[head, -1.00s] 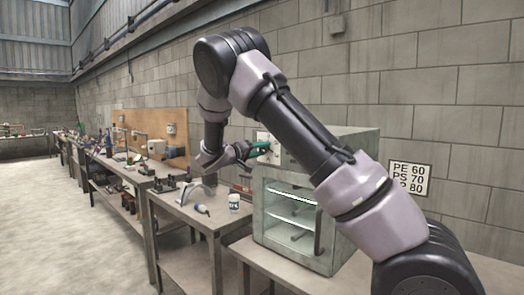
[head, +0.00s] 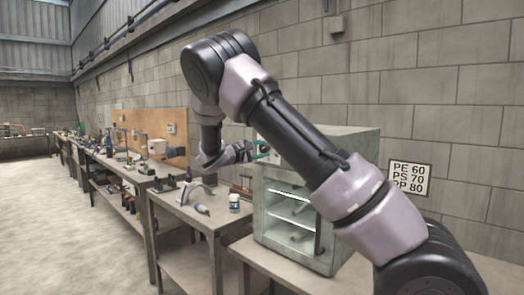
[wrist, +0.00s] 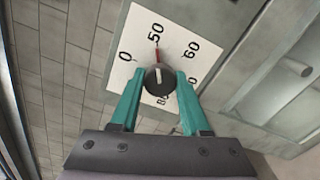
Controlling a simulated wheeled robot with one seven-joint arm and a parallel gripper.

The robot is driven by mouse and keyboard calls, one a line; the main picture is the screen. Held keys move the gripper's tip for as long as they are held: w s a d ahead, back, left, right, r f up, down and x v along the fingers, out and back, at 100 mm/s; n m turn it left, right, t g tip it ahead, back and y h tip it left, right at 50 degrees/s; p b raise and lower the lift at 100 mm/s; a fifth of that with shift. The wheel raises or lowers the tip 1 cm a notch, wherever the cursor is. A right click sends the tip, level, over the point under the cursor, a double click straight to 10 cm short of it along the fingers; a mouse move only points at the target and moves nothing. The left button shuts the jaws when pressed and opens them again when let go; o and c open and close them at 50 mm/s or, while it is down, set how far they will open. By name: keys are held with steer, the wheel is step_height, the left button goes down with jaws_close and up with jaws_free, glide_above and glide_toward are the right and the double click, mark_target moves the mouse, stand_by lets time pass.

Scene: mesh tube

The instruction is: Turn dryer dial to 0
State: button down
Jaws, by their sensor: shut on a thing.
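The dryer (head: 350,160) is a pale metal cabinet with a glass door, seen in the head view. Its dial is a round black knob (wrist: 160,80) on a white plate (wrist: 128,82), close up in the wrist view. The plate reads 0, 50, 60 and 80; another mark is partly covered. A red pointer (wrist: 158,56) extends from the knob toward 50, and a short white line shows on the knob's face. My gripper (wrist: 156,88) has its teal fingers on both sides of the knob, shut on it. In the head view my gripper (head: 262,151) is at the dryer's left side, where my arm hides most of the dial.
A sign (head: 409,177) with PE, PS and PP numbers hangs on the wall at right. A grey handle (wrist: 297,66) shows in the wrist view. The floor at left is clear.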

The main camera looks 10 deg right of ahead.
steer(key=n, duration=1.1)
steer(key=shift+f, duration=0.15)
steer(key=shift+s+n, duration=0.1)
steer(key=shift+n, duration=0.3)
steer(key=shift+c, duration=1.9)
jaws_free()
steer(key=v, duration=1)
steer(key=shift+s+a, duration=0.2)
steer(key=shift+a, duration=0.15)
